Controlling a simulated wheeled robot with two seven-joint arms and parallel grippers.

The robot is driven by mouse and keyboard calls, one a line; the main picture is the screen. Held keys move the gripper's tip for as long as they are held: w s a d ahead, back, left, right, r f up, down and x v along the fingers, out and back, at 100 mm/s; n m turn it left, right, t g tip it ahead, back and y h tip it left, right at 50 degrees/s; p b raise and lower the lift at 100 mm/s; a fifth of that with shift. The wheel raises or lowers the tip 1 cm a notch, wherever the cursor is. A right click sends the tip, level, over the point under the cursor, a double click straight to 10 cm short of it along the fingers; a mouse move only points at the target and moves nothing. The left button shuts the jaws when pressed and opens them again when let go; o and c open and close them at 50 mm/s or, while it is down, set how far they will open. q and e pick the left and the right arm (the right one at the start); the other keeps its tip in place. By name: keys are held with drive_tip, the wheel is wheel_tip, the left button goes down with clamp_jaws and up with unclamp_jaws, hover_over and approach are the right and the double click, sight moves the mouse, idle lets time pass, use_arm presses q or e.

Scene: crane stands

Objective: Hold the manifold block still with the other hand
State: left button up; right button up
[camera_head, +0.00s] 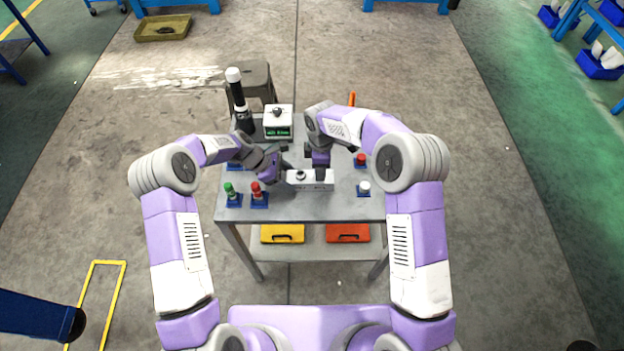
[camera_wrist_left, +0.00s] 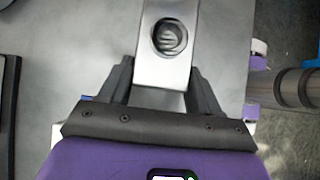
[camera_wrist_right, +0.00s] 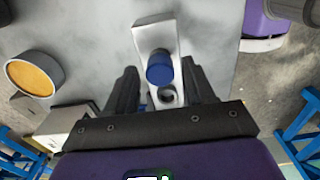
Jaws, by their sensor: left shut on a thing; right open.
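The manifold block (camera_head: 298,184), a pale metal bar with round ports, lies near the middle of the grey table. My left gripper (camera_head: 282,173) is shut on its left end. In the left wrist view the block (camera_wrist_left: 165,68) passes between the fingers (camera_wrist_left: 160,85), with a dark threaded port in its top. My right gripper (camera_head: 319,164) is open over the right part of the block. In the right wrist view its fingers (camera_wrist_right: 160,85) stand apart, either side of the block (camera_wrist_right: 150,32). A blue cylinder (camera_wrist_right: 160,68) stands on the block beside an open port; its seating is unclear.
Green (camera_head: 230,190) and red (camera_head: 257,190) pieces stand on blue holders at front left. Red (camera_head: 360,159) and white (camera_head: 364,187) pieces stand at right. A display box (camera_head: 278,121) and black-and-white cylinder (camera_head: 238,95) are behind. The front table strip is clear.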

drive_tip(key=m, duration=0.6)
drive_tip(key=shift+m, duration=0.3)
drive_tip(key=m, duration=0.5)
drive_tip(key=shift+c, duration=0.2)
drive_tip(key=c, duration=0.9)
clamp_jaws()
drive_tip(key=shift+r, duration=0.1)
drive_tip(key=n, duration=0.4)
drive_tip(key=shift+n, duration=0.4)
